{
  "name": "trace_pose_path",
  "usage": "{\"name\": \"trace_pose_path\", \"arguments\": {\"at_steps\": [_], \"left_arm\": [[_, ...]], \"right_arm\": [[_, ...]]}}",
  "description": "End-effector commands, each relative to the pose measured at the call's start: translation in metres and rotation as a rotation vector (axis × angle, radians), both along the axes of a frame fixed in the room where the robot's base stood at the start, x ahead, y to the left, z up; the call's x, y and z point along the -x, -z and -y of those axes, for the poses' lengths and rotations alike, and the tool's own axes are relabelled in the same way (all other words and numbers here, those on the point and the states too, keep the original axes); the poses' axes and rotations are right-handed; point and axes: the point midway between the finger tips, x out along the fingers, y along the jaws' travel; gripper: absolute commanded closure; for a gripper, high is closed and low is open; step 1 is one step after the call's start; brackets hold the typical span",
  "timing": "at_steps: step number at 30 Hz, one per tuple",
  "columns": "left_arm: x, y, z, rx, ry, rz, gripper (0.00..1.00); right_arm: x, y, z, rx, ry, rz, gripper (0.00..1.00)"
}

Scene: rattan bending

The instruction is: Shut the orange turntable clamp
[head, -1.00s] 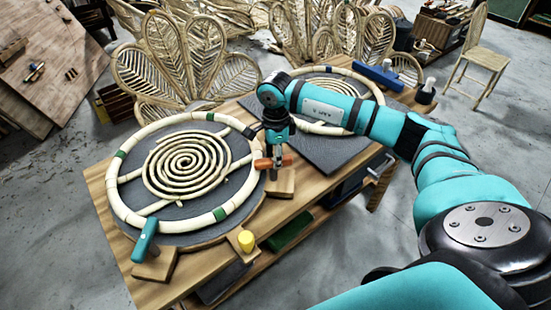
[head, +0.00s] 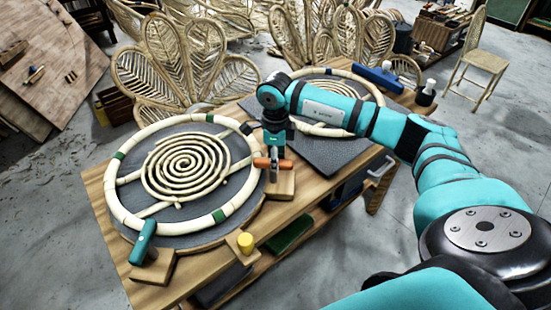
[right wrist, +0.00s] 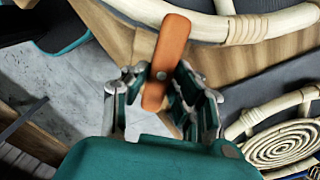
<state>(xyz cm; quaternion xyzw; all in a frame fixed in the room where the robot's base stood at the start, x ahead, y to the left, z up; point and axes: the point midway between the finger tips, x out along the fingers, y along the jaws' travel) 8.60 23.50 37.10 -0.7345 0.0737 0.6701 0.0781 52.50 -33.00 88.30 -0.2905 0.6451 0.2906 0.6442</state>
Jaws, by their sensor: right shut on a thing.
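The orange turntable clamp (head: 261,163) sits on a wooden block (head: 281,187) at the right edge of the left turntable in the head view. Its orange handle (right wrist: 170,48) shows in the right wrist view, running between my fingers. My right gripper (head: 274,157) is at the clamp from above and shut on the orange handle. The fingers also show in the right wrist view (right wrist: 160,92), one on each side of the handle. The left turntable (head: 228,182) carries a pale rattan ring (head: 136,223) around a spiral. My left gripper is out of view.
A teal-handled clamp (head: 144,240) stands at the turntable's front left. A yellow knob (head: 245,242) is at the bench's front edge. A second rattan ring (head: 318,130) lies on a dark board (head: 330,158). A blue tool (head: 378,79) is at the back right.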

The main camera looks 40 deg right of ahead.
Motion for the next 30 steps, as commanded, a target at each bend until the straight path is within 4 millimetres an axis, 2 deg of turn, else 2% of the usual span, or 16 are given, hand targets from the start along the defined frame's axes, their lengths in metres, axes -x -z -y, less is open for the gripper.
{"name": "trace_pose_path", "arguments": {"at_steps": [3, 4, 9, 16, 20, 23, 30], "left_arm": [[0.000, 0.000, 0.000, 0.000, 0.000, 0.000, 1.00], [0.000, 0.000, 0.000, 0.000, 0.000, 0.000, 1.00], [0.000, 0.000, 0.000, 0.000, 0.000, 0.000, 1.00], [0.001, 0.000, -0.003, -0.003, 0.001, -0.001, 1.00], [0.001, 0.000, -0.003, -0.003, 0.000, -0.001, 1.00], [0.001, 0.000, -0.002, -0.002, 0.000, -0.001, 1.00], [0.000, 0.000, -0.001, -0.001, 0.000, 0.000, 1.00]], "right_arm": [[-0.001, -0.001, 0.001, 0.000, 0.004, 0.003, 1.00], [-0.001, -0.001, 0.001, 0.000, 0.004, 0.003, 0.72], [-0.001, -0.001, 0.001, 0.000, 0.003, 0.003, 0.52], [0.000, -0.001, 0.000, 0.000, 0.001, 0.001, 0.52], [-0.001, -0.009, 0.000, -0.001, 0.001, 0.003, 0.52], [-0.001, -0.025, 0.000, -0.001, 0.000, 0.006, 0.52], [-0.002, -0.076, 0.000, 0.000, 0.001, 0.007, 0.52]]}}
